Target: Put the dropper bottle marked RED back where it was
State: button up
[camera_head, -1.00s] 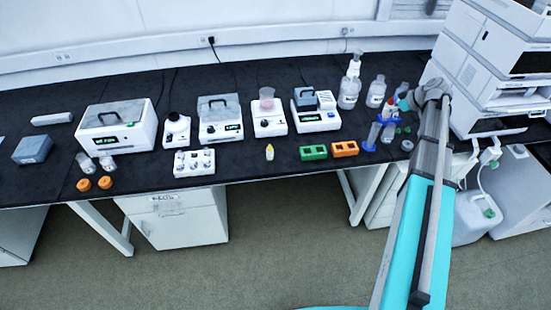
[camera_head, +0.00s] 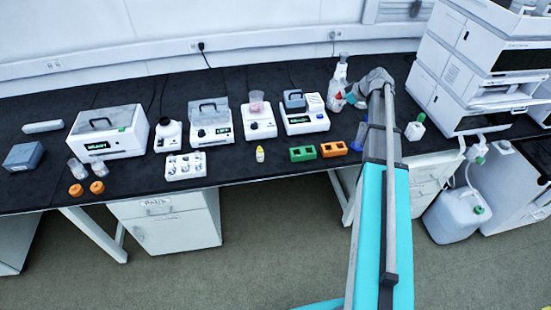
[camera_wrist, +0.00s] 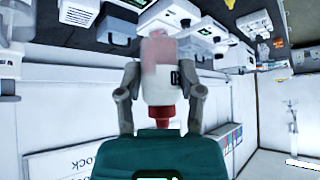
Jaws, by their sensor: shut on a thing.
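In the wrist view my gripper (camera_wrist: 162,92) is shut on a dropper bottle (camera_wrist: 158,72). The bottle is pale and translucent, with a pinkish content, a red cap (camera_wrist: 162,116) and partly visible dark print on its side. In the head view my gripper (camera_head: 352,96) is above the back right of the bench, in front of a tall clear bottle (camera_head: 341,72). A bit of red shows by it, mostly hidden by the arm. A dropper bottle with a yellow cap (camera_head: 260,154) and one with a green cap (camera_head: 415,127) stand on the bench.
A green rack (camera_head: 303,154) and an orange rack (camera_head: 333,149) stand near the front edge, with blue stands (camera_head: 359,142) partly behind my arm. White instruments (camera_head: 305,116) line the bench; the chromatography stack (camera_head: 478,70) is at right. Bare bench shows left of the yellow-capped bottle.

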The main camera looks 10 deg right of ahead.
jog(key=shift+f, duration=0.1)
jog(key=s+a+f+n+b, duration=0.1)
jog(key=s+a+f+b, duration=0.2)
jog(key=a, duration=0.4)
jog(key=s+a+f+n+g+b, duration=0.1)
jog(key=s+a+f+b, duration=0.3)
jog(key=a+f+b, duration=0.1)
jog(key=s+a+f+y+b, duration=0.1)
jog(key=s+a+f+b, duration=0.2)
jog(key=a, duration=0.5)
jog(key=shift+s+a+f+n+b, duration=0.35)
jog(key=shift+f+n+b, duration=0.05)
jog(key=shift+f+b, duration=0.55)
jog(key=w+f+b, duration=0.3)
jog(key=w, duration=0.1)
jog(key=w+a+f+b, duration=0.1)
jog(key=w+f+b, duration=0.2)
jog(key=w, duration=0.1)
jog(key=w+a+f+b, duration=0.1)
jog(key=w+f+b, duration=0.2)
jog(key=w, duration=0.2)
jog(key=shift+a, duration=0.1)
